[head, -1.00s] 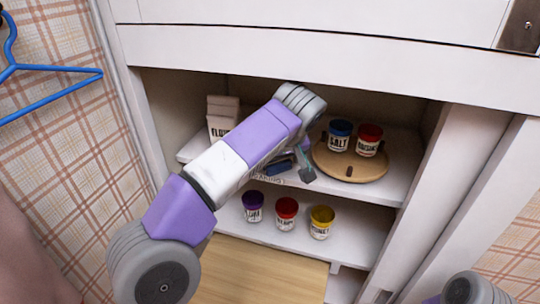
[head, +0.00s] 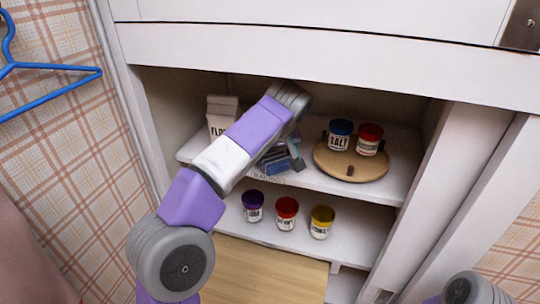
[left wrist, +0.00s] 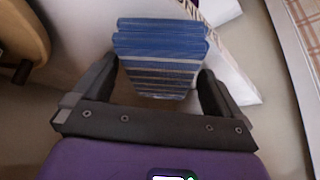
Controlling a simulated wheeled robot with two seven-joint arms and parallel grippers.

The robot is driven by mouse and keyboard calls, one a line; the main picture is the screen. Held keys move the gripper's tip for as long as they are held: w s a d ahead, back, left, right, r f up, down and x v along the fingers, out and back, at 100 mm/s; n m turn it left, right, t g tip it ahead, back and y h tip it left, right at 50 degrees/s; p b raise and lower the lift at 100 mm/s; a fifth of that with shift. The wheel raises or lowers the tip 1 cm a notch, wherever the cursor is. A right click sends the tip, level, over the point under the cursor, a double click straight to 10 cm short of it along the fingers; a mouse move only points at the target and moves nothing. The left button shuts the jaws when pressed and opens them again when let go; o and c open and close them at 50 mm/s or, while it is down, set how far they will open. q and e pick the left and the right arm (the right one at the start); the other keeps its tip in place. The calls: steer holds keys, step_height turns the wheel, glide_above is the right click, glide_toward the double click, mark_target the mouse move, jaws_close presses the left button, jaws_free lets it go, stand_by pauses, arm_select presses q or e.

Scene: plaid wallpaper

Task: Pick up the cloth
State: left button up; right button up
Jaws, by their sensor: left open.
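The cloth is a folded, blue striped stack (left wrist: 162,50) in the left wrist view, lying on the upper shelf. In the head view the cloth (head: 276,164) is partly hidden behind my left arm. My left gripper (left wrist: 158,82) is open, with one finger on each side of the cloth's near part. I cannot tell whether the fingers touch it. In the head view the left gripper (head: 294,158) is mostly covered by its own wrist. My right gripper is out of view.
A flour carton (head: 222,115) stands left on the upper shelf (head: 395,190). A round wooden turntable (head: 352,172) on the right carries a blue-lidded salt jar (head: 340,136) and a red-lidded jar (head: 369,140). Purple (head: 252,206), red (head: 286,213) and yellow (head: 321,222) jars stand below.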

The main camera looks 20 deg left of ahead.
arm_select(q)
steer(key=shift+f, duration=0.1)
steer(key=shift+c, duration=0.2)
steer(key=c, duration=1)
steer(key=shift+r+p, duration=0.55)
steer(key=shift+r, duration=0.3)
steer(key=shift+s+d+r, duration=0.15)
steer(key=shift+s+r, duration=0.05)
steer(key=shift+r, duration=0.1)
steer(key=s+d, duration=0.3)
steer(key=s, duration=0.2)
steer(key=s+d, duration=0.3)
steer(key=s, duration=0.2)
steer(key=s+d, duration=0.3)
steer(key=s, duration=0.2)
steer(key=shift+d+f+b, duration=0.1)
steer(key=shift+f+b, duration=0.05)
steer(key=shift+b, duration=0.15)
steer(key=shift+c, duration=0.2)
